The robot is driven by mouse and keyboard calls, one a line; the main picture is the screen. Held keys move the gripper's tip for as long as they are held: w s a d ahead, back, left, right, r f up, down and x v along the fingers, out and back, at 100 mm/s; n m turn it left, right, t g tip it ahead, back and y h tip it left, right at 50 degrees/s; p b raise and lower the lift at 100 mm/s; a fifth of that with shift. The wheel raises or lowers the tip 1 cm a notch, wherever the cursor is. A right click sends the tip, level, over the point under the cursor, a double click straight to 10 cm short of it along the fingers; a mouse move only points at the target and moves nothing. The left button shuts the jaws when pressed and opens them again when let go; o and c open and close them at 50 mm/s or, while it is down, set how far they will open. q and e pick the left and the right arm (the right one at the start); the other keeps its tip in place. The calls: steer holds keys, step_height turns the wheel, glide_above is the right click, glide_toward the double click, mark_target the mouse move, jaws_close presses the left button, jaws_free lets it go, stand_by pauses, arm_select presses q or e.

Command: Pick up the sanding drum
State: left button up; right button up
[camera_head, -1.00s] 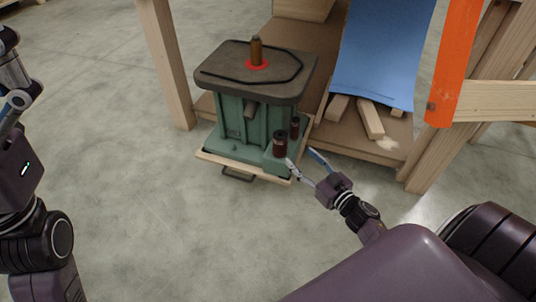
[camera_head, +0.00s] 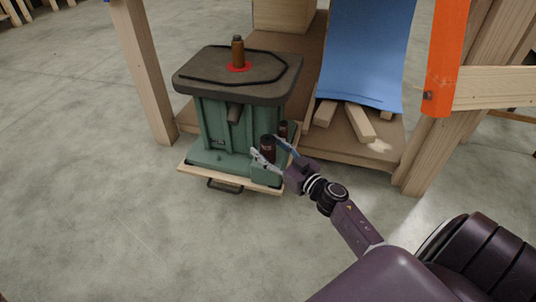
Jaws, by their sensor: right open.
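A dark brown sanding drum (camera_head: 268,149) stands upright on the base ledge of the green spindle sander (camera_head: 210,125), at its front right corner. A second dark drum (camera_head: 283,130) stands just behind it. A brown spindle (camera_head: 238,52) rises through a red ring on the sander's grey top. My right gripper (camera_head: 265,148) is open, coming from the lower right, with its two fingertips at either side of the front drum. I cannot tell whether they touch it. The drum's lower part is partly hidden by a finger. My left gripper is out of view.
The sander rests on a wooden board (camera_head: 196,170) with a dark handle (camera_head: 225,186) at its front. Wood offcuts (camera_head: 360,124) lie on the shelf to the right, under a blue sheet (camera_head: 362,55). Wooden posts (camera_head: 147,75) stand on both sides. The concrete floor in front is clear.

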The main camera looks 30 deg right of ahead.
steer(key=shift+w, duration=0.15)
steer(key=c, duration=1.4)
steer(key=shift+r, duration=0.2)
